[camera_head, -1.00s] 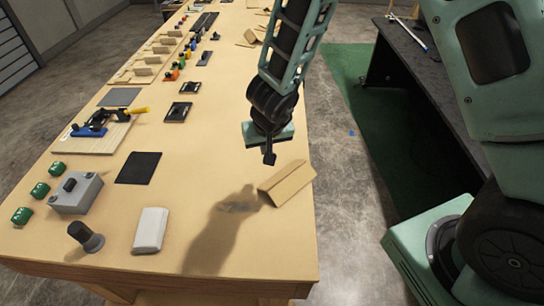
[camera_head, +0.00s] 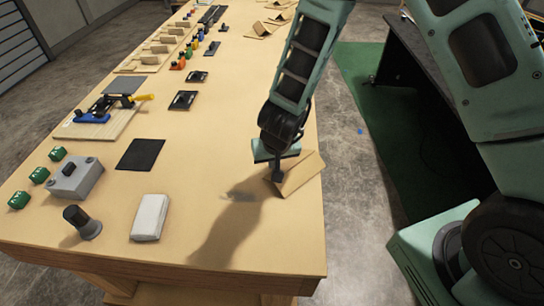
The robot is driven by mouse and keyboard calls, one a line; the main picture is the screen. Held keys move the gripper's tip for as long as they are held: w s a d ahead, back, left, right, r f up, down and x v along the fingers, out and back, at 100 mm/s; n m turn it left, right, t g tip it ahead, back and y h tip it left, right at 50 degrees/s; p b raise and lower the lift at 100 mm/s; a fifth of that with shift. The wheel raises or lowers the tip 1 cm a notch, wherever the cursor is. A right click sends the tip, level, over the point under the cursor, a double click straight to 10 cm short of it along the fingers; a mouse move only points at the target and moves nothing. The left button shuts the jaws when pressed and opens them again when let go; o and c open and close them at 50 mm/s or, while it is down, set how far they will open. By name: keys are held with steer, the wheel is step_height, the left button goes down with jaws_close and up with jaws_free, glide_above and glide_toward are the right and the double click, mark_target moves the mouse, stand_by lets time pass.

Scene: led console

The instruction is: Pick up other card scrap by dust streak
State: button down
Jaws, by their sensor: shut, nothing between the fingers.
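A folded tan card scrap (camera_head: 302,176) sits like a small tent near the right edge of the wooden table. A faint grey dust streak (camera_head: 240,196) lies on the tabletop to its left, partly in the arm's shadow. My gripper (camera_head: 278,177) points down at the left end of this card scrap, with its fingers shut and empty. The fingers overlap the card in the picture and hide a little of it; I cannot tell whether they touch it. Another card scrap (camera_head: 262,30) stands farther back along the right side of the table.
A white block (camera_head: 150,217), a dark knob (camera_head: 82,222), a grey switch box (camera_head: 75,179) and a black pad (camera_head: 140,154) occupy the table's left side. A blue clamp on a board (camera_head: 98,117) lies beyond. The front right tabletop is clear.

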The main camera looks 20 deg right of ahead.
steer(key=shift+s, duration=0.1)
steer(key=shift+s+a, duration=0.1)
steer(key=shift+s, duration=0.85)
steer(key=shift+r, duration=0.1)
